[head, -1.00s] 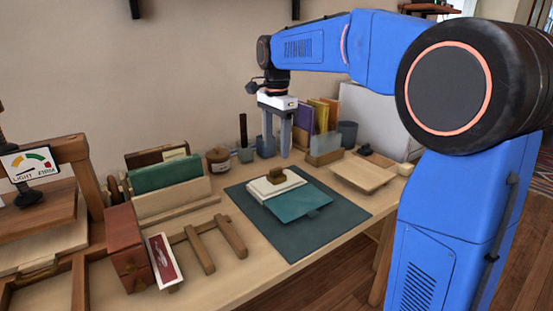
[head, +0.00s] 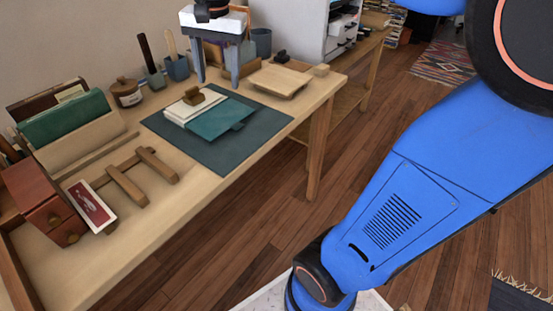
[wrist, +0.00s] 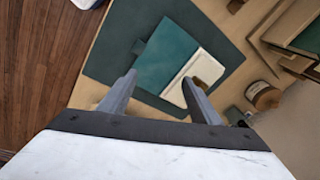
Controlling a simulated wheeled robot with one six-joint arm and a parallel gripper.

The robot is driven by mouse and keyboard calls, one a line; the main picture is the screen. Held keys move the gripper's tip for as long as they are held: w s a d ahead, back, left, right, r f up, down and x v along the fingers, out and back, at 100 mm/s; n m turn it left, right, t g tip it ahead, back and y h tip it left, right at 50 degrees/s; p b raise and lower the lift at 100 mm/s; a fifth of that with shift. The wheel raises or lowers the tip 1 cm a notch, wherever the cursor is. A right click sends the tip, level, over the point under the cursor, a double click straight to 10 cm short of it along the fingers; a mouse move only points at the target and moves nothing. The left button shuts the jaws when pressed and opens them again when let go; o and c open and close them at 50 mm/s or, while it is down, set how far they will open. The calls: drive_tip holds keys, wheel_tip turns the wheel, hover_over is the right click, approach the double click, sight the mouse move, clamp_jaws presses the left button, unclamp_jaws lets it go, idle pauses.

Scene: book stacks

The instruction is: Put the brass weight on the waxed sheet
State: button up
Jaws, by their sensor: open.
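A small brown-gold block (head: 194,97), which looks like the brass weight, sits on a cream, sheet-like stack (head: 181,108). I cannot tell whether its top is the waxed sheet. A teal cover (head: 218,119) lies beside the stack on the dark green mat (head: 185,147). My gripper (head: 217,82) is open and empty, fingers down, near the mat's back edge. It also shows in the wrist view (wrist: 159,80).
A lidded jar (head: 126,93), wooden rack (head: 127,180), red box (head: 45,203) and green file (head: 66,117) stand to the left. The mat's front part is bare.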

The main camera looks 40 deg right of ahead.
drive_tip(key=s+d+f+n+t, duration=0.1)
drive_tip(key=s+f+n, duration=0.3)
drive_tip(key=s+f, duration=0.3)
drive_tip(key=s+d+f+n+t, duration=0.2)
drive_tip(key=s+f+n, duration=0.3)
drive_tip(key=s, duration=0.8)
wheel_tip(320, 180, down, 3)
drive_tip(key=shift+d+f, duration=0.15)
drive_tip(key=shift+s, duration=0.1)
